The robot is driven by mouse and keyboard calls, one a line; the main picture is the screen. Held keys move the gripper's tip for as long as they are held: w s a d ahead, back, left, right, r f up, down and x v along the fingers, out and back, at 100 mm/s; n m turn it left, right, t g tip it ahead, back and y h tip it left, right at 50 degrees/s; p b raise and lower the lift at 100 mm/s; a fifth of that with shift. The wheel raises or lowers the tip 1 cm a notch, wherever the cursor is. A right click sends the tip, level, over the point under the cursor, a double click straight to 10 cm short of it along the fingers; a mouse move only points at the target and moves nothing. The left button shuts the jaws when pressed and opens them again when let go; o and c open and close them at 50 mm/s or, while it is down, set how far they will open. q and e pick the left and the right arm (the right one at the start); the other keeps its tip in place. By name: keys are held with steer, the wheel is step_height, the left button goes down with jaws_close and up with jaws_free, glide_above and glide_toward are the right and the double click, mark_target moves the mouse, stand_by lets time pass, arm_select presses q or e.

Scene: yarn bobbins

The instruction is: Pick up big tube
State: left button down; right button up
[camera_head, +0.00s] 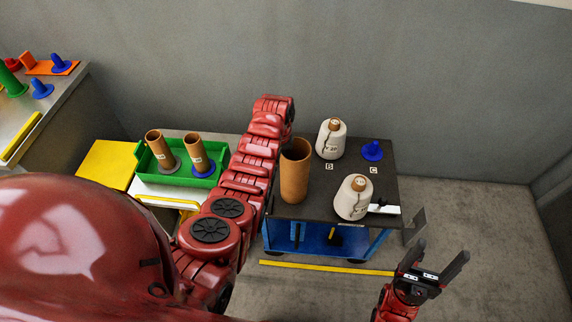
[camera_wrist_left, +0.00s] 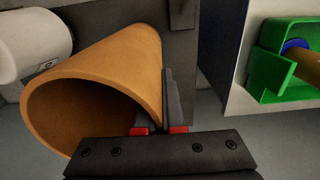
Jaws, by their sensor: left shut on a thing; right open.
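The big tube (camera_head: 295,175) is a wide brown cardboard cylinder. It stands roughly upright at the left part of the dark cart top in the head view; I cannot tell whether it touches the top. In the left wrist view the big tube (camera_wrist_left: 125,50) shows its open round end close to the camera. My left gripper (camera_wrist_left: 165,100) is shut on the tube's wall at the rim. The head view hides its fingers behind my arm and the tube. My right gripper (camera_head: 433,268) is open and empty, low at the right, apart from the cart.
The cart top (camera_head: 340,205) also holds two white yarn bobbins (camera_head: 331,139) (camera_head: 353,198) and a blue cone holder (camera_head: 372,150). A green crate (camera_head: 180,179) with two smaller brown tubes stands to the left. A side table (camera_head: 58,92) with colored holders is far left.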

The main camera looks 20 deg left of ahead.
arm_select(q)
step_height(320, 180, up, 6)
steer(key=b, duration=0.2)
steer(key=shift+w+r+b, duration=0.15)
steer(key=shift+b, duration=0.2)
step_height(320, 180, up, 3)
steer(key=shift+r+p, duration=0.1)
steer(key=shift+p, duration=0.95)
steer(key=shift+s+r, duration=0.2)
steer(key=shift+r, duration=0.05)
steer(key=shift+w+f, duration=0.1)
